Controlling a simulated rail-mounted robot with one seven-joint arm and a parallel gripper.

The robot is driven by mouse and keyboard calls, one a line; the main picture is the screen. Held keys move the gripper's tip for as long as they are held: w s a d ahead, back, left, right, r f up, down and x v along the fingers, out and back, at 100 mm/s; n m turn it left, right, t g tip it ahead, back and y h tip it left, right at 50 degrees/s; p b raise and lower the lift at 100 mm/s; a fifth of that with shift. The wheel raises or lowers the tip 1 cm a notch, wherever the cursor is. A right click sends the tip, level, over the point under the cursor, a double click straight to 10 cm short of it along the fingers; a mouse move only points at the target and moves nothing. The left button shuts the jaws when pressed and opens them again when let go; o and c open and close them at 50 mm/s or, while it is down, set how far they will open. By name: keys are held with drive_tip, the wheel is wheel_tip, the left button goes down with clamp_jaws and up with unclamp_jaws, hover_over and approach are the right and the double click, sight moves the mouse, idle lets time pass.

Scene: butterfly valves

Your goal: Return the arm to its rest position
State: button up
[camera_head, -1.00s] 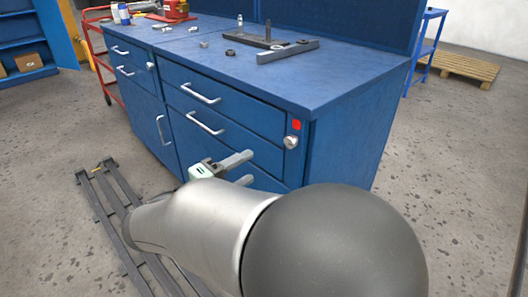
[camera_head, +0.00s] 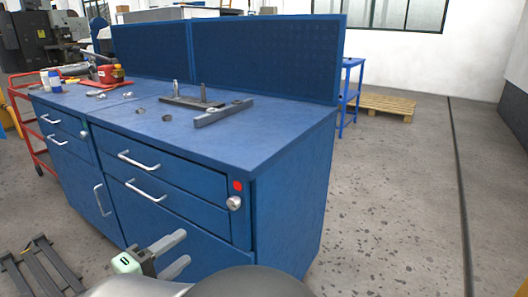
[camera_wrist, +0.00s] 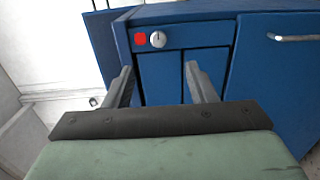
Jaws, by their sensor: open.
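My gripper (camera_head: 177,253) shows low in the head view, in front of the blue workbench (camera_head: 286,226) and below its benchtop. Its two fingers are apart with nothing between them. In the wrist view my gripper (camera_wrist: 162,86) is also open and empty, pointing at the bench's blue front. The red square and round silver knob (camera_wrist: 157,39) on the bench show above the left finger there. Part of my arm fills the bottom edge of the head view.
Metal bars (camera_head: 222,112) and small ring parts lie on the benchtop. Drawer handles (camera_head: 139,161) stick out from the bench front. A blue stand (camera_head: 350,96) and a wooden pallet (camera_head: 382,106) stand behind at right. Open floor (camera_head: 400,200) lies to the right.

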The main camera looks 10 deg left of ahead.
drive_tip(key=w+d+r+m+g+h+p, duration=0.1)
drive_tip(key=d+r+g+p, duration=0.25)
drive_tip(key=d, duration=0.35)
drive_tip(key=w+d+r+m+g+p, duration=0.1)
drive_tip(key=d+r+g+p, duration=0.2)
drive_tip(key=d, duration=0.5)
drive_tip(key=w+d+r+m+g+h+p, duration=0.1)
drive_tip(key=w+d+m+g+p, duration=0.15)
drive_tip(key=d+p, duration=0.35)
drive_tip(key=s+d+r+m+g+y+p, duration=0.6)
drive_tip(key=s+d+r+y+p, duration=0.3)
drive_tip(key=s+d+p, duration=0.4)
drive_tip(key=d+m+y+p, duration=0.1)
drive_tip(key=d+p, duration=0.1)
drive_tip(key=p, duration=0.1)
drive_tip(key=shift+r+m+p, duration=0.3)
drive_tip(key=shift+m, duration=0.05)
drive_tip(key=shift+w, duration=0.1)
